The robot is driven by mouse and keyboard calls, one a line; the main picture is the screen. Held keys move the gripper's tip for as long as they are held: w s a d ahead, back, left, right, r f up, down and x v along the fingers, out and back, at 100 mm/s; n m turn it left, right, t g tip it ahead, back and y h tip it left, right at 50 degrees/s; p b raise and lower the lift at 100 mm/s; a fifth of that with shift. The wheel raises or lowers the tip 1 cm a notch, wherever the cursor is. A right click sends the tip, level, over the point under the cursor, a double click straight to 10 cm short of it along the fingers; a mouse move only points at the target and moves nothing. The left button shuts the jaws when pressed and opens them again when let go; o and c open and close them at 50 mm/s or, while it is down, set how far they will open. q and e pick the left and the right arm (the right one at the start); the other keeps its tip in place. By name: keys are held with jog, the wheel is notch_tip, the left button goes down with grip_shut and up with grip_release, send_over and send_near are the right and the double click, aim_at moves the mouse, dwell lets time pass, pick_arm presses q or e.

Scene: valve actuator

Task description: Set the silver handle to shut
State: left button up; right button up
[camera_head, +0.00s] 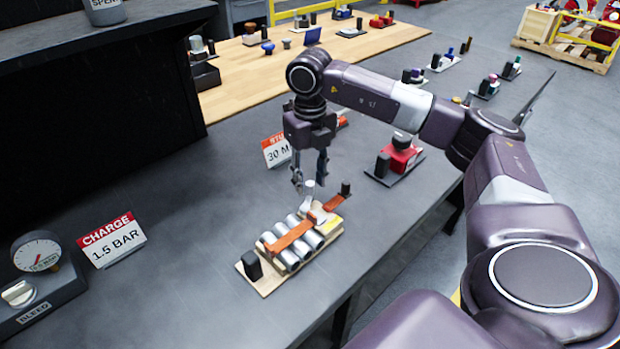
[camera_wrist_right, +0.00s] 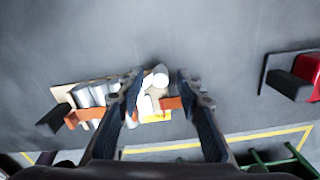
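The valve actuator (camera_head: 293,243) lies on the dark bench, with several silver cylinders under an orange bar on a pale base plate. A small silver upright piece, which looks like the silver handle (camera_head: 308,188), stands at its far end. It also shows in the right wrist view (camera_wrist_right: 157,77). My right gripper (camera_head: 309,178) points down just above this handle, its fingers apart. In the right wrist view the open fingers (camera_wrist_right: 158,84) stand on either side of the handle; I cannot tell whether they touch it. My left gripper is not in view.
A red device (camera_head: 401,155) on a dark plate stands to the right. A "CHARGE 1.5 BAR" sign (camera_head: 111,239) and a gauge box (camera_head: 38,285) stand at the left. A partly hidden sign (camera_head: 276,150) is behind my gripper.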

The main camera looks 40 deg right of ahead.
aim_at(310, 183)
notch_tip(310, 183, up, 12)
dwell(0.5)
dwell(0.4)
